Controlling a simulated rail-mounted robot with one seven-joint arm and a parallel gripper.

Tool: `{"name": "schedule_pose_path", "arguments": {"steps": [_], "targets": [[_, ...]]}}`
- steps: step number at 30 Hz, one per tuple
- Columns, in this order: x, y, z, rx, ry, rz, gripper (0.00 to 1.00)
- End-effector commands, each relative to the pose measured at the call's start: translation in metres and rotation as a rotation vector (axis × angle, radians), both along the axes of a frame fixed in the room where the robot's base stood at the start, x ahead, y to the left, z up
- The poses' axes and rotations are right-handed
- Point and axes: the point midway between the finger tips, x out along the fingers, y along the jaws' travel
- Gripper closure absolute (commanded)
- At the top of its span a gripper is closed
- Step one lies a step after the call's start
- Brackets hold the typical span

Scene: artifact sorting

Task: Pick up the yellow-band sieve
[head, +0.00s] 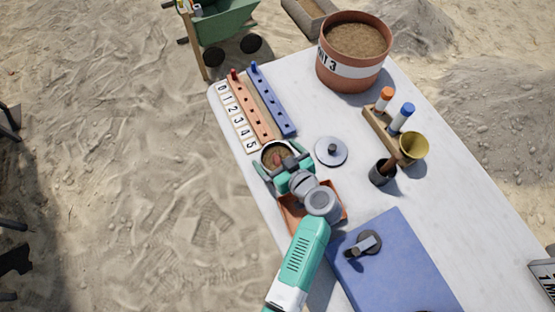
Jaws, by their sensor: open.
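A round vessel (277,149) with a pale rim and brown contents sits near the left edge of the white table, just beyond my gripper. It may be the sieve; I cannot make out a yellow band on it. My gripper (281,163) is open over its near side, with the fingers spread to left and right. Whether the fingers touch it cannot be told. The gripper hides its near part. A small reddish patch shows inside it. A yellow cup-shaped thing (414,145) stands at the right by a dark holder (382,173).
A grey lid (331,151) lies right of my gripper. An orange tray (337,194) is partly under my arm. A blue mat (411,268) holds a dark tool (368,242). Peg strips (272,103), a bucket (351,65) and a wooden rack (381,128) stand farther back.

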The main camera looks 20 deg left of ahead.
Motion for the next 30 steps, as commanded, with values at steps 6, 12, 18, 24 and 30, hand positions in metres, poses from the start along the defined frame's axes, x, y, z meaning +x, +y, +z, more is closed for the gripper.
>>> {"name": "schedule_pose_path", "arguments": {"steps": [6,12,18,24,30], "targets": [[0.000,0.000,0.000,0.000,0.000,0.000,0.06],[0.000,0.000,0.001,0.001,-0.001,0.000,0.40],[0.000,0.000,0.004,0.000,-0.001,0.000,0.40],[0.001,0.000,0.046,0.000,-0.005,0.001,0.40],[0.000,0.000,0.087,0.000,-0.003,0.001,0.40]]}}
